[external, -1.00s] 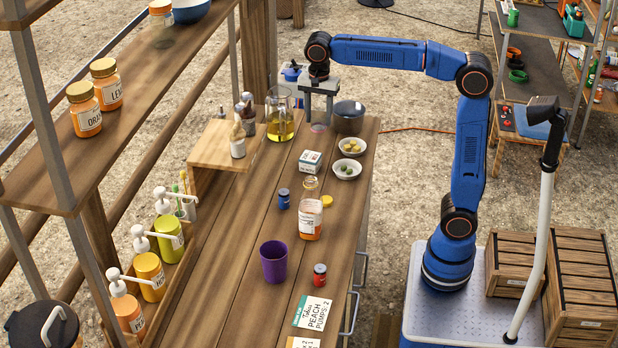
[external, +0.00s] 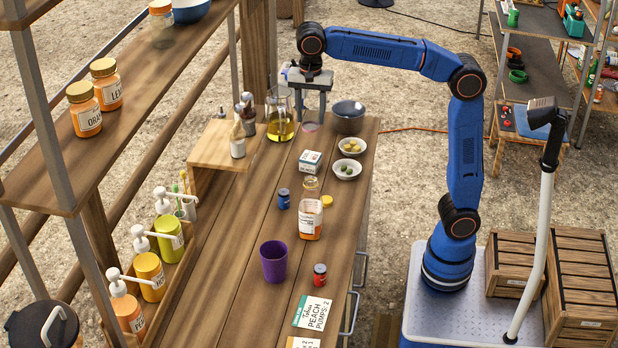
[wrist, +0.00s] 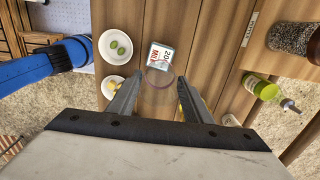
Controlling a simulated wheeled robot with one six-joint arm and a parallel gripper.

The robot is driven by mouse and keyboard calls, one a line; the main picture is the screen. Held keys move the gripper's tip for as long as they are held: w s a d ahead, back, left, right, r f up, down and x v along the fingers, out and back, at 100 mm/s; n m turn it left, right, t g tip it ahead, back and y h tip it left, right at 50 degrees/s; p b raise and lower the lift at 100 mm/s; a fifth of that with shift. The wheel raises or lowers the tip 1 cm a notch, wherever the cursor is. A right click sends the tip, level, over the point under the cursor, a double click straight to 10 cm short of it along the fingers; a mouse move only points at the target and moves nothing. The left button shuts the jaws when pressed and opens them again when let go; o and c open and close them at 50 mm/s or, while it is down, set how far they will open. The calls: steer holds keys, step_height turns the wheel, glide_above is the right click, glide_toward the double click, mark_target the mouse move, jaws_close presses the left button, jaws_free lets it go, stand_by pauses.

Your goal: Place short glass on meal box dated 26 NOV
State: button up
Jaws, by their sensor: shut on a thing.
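My gripper (external: 310,116) points down over the far end of the wooden counter. In the wrist view its two fingers (wrist: 160,88) are closed on a clear short glass (wrist: 159,98), which shows faintly. In the external view the glass (external: 311,127) is a pale pinkish shape below the fingers. A small white box with a blue-green edge (external: 311,161) lies on the counter, nearer the camera than the gripper. In the wrist view this box (wrist: 161,54) shows dark and red print just beyond the glass. The date is too small to read surely.
A dark pot (external: 348,117) is right of the gripper, and a glass jug with yellow liquid (external: 280,125) is left.

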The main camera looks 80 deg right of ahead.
steer(key=shift+a+f, duration=0.2)
steer(key=shift+a, duration=0.05)
steer(key=shift+f, duration=4.7)
steer(key=shift+f, duration=0.1)
steer(key=o, duration=1.1)
steer(key=shift+c, duration=0.2)
step_height(320, 180, up, 12)
steer(key=shift+r, duration=0.1)
steer(key=shift+s, duration=0.15)
